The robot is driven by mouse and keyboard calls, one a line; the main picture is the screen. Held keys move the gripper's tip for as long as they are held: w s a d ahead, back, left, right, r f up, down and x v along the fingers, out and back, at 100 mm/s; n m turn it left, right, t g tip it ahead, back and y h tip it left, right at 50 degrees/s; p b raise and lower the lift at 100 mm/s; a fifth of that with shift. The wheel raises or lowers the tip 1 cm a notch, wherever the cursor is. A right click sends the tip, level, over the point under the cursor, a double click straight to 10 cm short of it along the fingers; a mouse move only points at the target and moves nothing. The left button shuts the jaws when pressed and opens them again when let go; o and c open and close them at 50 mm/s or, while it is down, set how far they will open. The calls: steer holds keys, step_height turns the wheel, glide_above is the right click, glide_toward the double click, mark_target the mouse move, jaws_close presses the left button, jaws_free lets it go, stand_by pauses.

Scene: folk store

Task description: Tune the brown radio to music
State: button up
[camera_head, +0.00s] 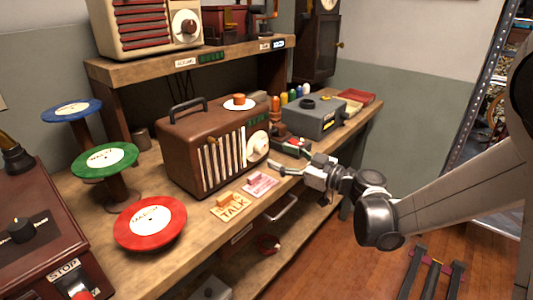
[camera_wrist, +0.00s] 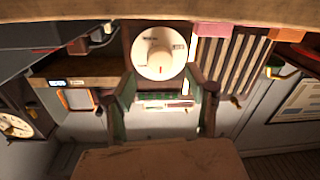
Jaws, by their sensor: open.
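The brown radio (camera_head: 187,152) stands upright on the wooden workbench, with a handle on top, a slatted front and a round cream dial (camera_head: 257,143) on its right side. A white disc with an orange cap (camera_head: 238,101) lies on top. My gripper (camera_head: 285,168) is just in front of and below the dial, apart from it as far as I can tell. In the upside-down wrist view the dial (camera_wrist: 158,53) lies between and beyond the fingers (camera_wrist: 160,88), which are open and empty. Its small labels are unreadable; a red mark shows at its lower edge.
A yellow TALK card (camera_head: 231,206) and a pink card (camera_head: 260,184) lie in front of the radio. A grey box (camera_head: 314,118) stands to its right. Red (camera_head: 150,223), green (camera_head: 104,160) and blue (camera_head: 72,110) record stands are at left. Another cream radio (camera_head: 150,27) sits on the shelf above.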

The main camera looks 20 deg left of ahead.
mark_target(265, 150)
steer(key=shift+b+x, duration=0.4)
steer(key=shift+x, duration=2.35)
steer(key=c, duration=1.1)
